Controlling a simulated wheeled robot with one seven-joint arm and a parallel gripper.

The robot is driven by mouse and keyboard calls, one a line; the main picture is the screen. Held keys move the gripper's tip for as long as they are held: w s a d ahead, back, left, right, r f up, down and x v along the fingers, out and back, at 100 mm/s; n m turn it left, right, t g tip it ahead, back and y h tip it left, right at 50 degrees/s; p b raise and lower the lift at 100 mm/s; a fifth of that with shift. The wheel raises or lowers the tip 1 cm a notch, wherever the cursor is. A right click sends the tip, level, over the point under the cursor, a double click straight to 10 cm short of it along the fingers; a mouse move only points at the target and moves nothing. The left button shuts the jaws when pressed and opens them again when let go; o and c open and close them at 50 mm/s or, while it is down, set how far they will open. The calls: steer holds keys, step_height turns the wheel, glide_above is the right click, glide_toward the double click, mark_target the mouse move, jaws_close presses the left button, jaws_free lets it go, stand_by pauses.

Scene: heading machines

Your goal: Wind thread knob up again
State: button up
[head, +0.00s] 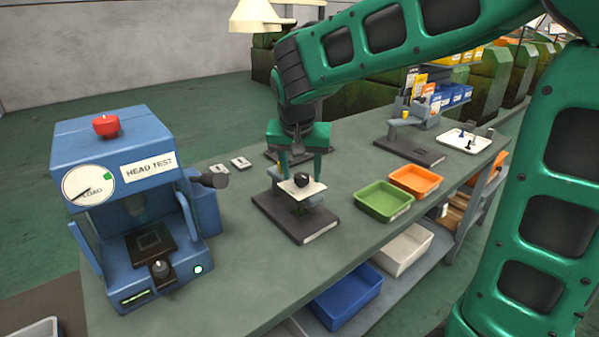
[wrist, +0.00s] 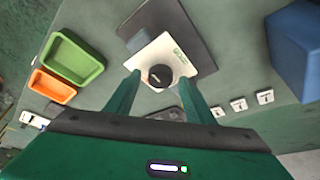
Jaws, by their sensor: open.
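A round black knob (head: 301,180) sits on a white plate (head: 313,188) on a small stand with a dark base (head: 310,230), on the grey-green bench. My gripper (head: 299,178) points down over it, with its green fingers apart on either side of the knob. In the wrist view the knob (wrist: 160,76) lies ahead of and between the open fingertips (wrist: 160,92), with a light mark across its top. I cannot tell whether a finger touches it.
A blue head-test machine (head: 140,200) with a red button stands at the left. Green (head: 384,217) and orange (head: 430,172) trays lie right of the stand. Another dark-based fixture (head: 408,149) and a white tray (head: 466,134) stand farther back. Small labelled plates (head: 217,168) lie behind.

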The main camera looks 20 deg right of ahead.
steer(key=c, duration=1.1)
steer(key=shift+o, duration=0.2)
steer(key=shift+n, duration=0.3)
steer(key=n, duration=0.1)
steer(key=n+y, duration=0.1)
steer(key=n, duration=0.1)
steer(key=shift+d+t, duration=0.25)
steer(key=shift+t, duration=0.05)
steer(key=n+y, duration=0.1)
steer(key=n, duration=0.2)
steer(key=n+y, duration=0.1)
steer(key=n, duration=0.2)
steer(key=shift+d+y, duration=0.15)
steer(key=shift+y, duration=0.15)
steer(key=n+g+y, duration=0.1)
steer(key=n, duration=0.3)
steer(key=shift+w+d, duration=0.1)
steer(key=n+g, duration=0.1)
steer(key=n, duration=0.1)
steer(key=n+y, duration=0.1)
steer(key=n, duration=0.2)
steer(key=shift+w+g, duration=0.1)
steer(key=shift+g, duration=0.3)
steer(key=shift+n+y, duration=0.3)
steer(key=shift+n, duration=0.1)
